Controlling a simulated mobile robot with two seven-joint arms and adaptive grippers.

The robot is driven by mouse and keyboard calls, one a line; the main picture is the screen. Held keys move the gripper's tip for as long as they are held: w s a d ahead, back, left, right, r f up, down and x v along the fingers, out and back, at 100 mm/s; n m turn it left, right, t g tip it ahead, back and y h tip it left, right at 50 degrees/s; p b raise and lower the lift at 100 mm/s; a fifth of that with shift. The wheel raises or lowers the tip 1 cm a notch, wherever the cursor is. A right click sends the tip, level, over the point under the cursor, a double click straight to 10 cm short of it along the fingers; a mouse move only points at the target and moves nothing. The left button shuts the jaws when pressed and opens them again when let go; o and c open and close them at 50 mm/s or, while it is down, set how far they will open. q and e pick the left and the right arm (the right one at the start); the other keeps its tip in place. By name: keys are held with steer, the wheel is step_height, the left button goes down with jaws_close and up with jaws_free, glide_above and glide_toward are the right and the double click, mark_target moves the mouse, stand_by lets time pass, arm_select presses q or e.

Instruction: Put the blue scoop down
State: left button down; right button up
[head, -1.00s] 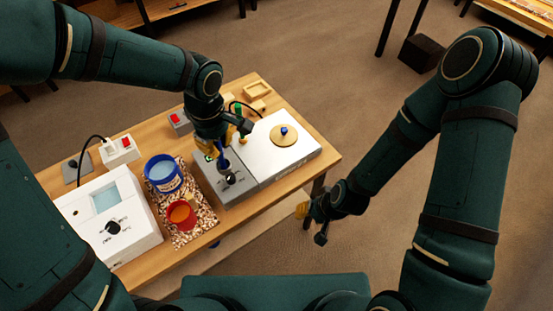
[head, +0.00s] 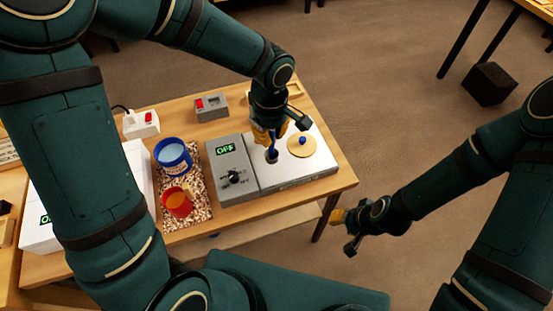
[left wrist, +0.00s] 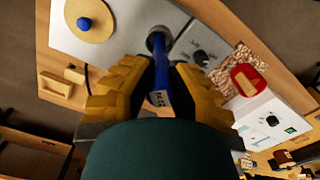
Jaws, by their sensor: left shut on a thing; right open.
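The blue scoop (head: 272,151) is held in my left gripper (head: 266,132), with its shaft pointing down and its small dark bowl end lowest. The bowl end is over the white box top (head: 290,172), just left of a round wooden lid with a blue knob (head: 302,145). I cannot tell whether it touches the surface. In the left wrist view, yellow fingers (left wrist: 158,92) close on the scoop's blue handle (left wrist: 158,72), which bears a small white label. My right gripper (head: 344,226) is open and empty, beyond the table's right edge.
Left of the white box is a grey control panel (head: 230,168) reading OFF. A speckled mat (head: 196,207) holds a blue pot (head: 172,155) and a red pot (head: 177,202). A grey switch box (head: 211,107) and a white switch box (head: 141,124) stand behind.

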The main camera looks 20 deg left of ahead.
mark_target(271, 154)
arm_select(q)
step_height(271, 154, down, 3)
steer(key=shift+a+f, duration=0.1)
steer(key=shift+f+b, duration=0.55)
steer(key=shift+f, duration=1.6)
steer(key=shift+f, duration=0.15)
steer(key=c, duration=1)
jaws_free()
steer(key=shift+c, duration=0.2)
